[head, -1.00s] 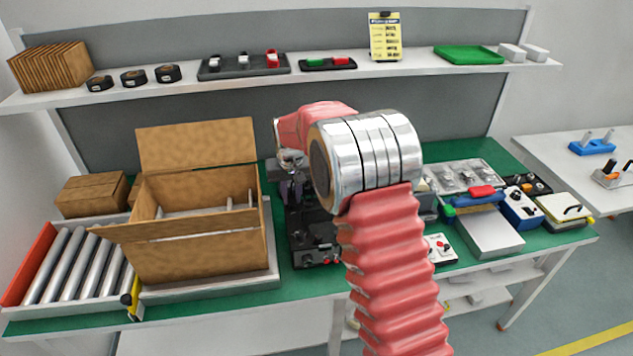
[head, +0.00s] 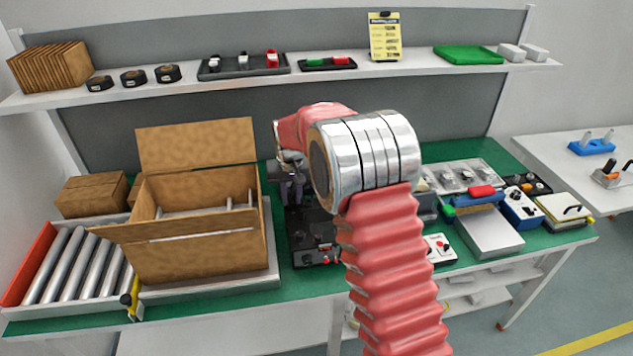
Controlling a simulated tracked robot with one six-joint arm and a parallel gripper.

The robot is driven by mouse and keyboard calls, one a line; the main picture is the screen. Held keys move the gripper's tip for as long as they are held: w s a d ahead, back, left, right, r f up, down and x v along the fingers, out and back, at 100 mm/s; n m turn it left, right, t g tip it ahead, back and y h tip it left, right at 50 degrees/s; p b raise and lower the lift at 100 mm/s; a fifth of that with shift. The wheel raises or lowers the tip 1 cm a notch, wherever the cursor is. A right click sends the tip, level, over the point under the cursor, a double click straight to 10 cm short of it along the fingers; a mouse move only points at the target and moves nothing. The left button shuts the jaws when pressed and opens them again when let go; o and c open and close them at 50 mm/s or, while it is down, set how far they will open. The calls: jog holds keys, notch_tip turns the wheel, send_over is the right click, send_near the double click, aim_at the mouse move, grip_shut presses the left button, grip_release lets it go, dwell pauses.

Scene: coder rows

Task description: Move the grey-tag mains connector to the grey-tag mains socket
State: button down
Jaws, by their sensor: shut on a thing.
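My gripper (head: 291,190) points down over the back left of the black coder unit (head: 305,228) on the green bench. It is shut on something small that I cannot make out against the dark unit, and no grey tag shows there. I cannot pick out the grey-tag mains connector or the grey-tag mains socket for certain. My arm and its silver joint hide the right part of the unit and some of the bench behind it.
An open cardboard box (head: 200,247) stands close left of the unit, beside a roller conveyor (head: 72,262). A dark tray (head: 222,73) with small parts is on the shelf above. Right of my arm are a white box with knobs (head: 440,250) and several devices.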

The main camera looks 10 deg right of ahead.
jog(key=c, duration=1.5)
grip_release()
jog(key=s+r, duration=0.1)
jog(key=r, duration=0.8)
jog(key=s+r, duration=0.1)
jog(key=r, duration=0.3)
jog(key=shift+s+r, duration=0.2)
jog(key=shift+s, duration=0.15)
jog(key=shift+w, duration=0.1)
jog(key=s+d+r+t, duration=0.1)
jog(key=s+d+r, duration=0.1)
jog(key=s, duration=1.1)
jog(key=s+d+r+t, duration=0.1)
jog(key=s+d, duration=0.1)
jog(key=s, duration=1.1)
jog(key=s+d+r+t, duration=0.1)
jog(key=s+d+r, duration=0.1)
jog(key=s, duration=1)
jog(key=shift+s+r, duration=0.35)
jog(key=shift+s, duration=0.05)
